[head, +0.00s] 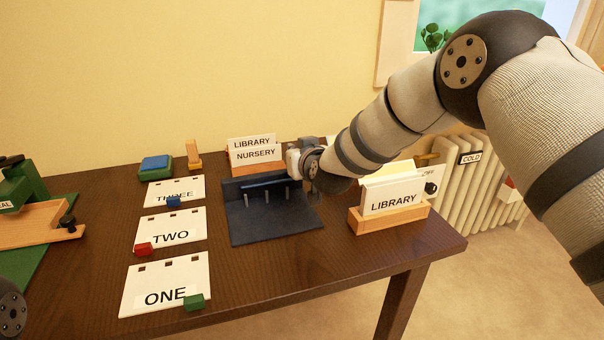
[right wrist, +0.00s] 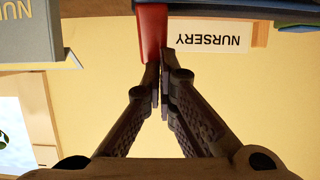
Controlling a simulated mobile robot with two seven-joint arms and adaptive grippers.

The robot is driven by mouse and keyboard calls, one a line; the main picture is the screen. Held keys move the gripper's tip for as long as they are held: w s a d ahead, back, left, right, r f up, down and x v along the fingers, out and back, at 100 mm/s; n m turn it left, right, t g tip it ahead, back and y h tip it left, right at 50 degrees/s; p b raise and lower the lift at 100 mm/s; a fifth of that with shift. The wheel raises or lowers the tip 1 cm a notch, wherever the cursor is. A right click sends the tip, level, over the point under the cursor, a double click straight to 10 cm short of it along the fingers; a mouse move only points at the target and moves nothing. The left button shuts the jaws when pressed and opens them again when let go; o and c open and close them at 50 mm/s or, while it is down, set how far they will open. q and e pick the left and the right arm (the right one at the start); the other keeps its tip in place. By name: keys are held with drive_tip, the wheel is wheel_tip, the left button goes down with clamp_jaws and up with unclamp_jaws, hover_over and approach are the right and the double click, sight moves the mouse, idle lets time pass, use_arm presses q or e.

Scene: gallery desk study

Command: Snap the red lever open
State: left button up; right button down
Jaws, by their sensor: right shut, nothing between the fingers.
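The red lever (right wrist: 152,30) shows in the right wrist view at the top middle, upright in the picture, with its end by my fingertips. I cannot tell whether they touch it. My right gripper (right wrist: 161,78) is shut with nothing between its fingers. In the head view my right gripper (head: 314,190) is at the right end of a dark blue device (head: 268,226) with several upright pins. The lever is not visible there, and my right wrist covers that end of the device. My left gripper is not in view.
A card box marked NURSERY (head: 257,155) stands behind the device. A wooden LIBRARY card box (head: 392,220) stands right of it, close to my right arm. Cards ONE (head: 150,285), TWO (head: 190,222) and THREE (head: 190,186) lie left. Desk in front of the device is clear.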

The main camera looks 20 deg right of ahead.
drive_tip(key=shift+w+r+g, duration=0.15)
drive_tip(key=shift+w+g, duration=0.3)
drive_tip(key=shift+g, duration=0.05)
drive_tip(key=shift+w+f, duration=0.2)
drive_tip(key=shift+r+b+x, duration=0.2)
drive_tip(key=shift+b+x, duration=0.35)
drive_tip(key=shift+x, duration=0.7)
drive_tip(key=shift+r+p, duration=0.35)
drive_tip(key=shift+r, duration=0.75)
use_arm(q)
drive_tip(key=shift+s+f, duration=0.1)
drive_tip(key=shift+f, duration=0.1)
use_arm(e)
drive_tip(key=shift+f, duration=0.1)
wheel_tip(320, 180, up, 7)
drive_tip(key=shift+a+f+p, duration=0.1)
drive_tip(key=shift+p, duration=1)
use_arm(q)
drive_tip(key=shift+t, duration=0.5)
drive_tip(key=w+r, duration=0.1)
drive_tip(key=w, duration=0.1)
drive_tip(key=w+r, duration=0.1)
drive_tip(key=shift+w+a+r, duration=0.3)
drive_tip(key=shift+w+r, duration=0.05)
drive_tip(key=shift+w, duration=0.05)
use_arm(e)
wheel_tip(320, 180, up, 7)
drive_tip(key=s, duration=0.1)
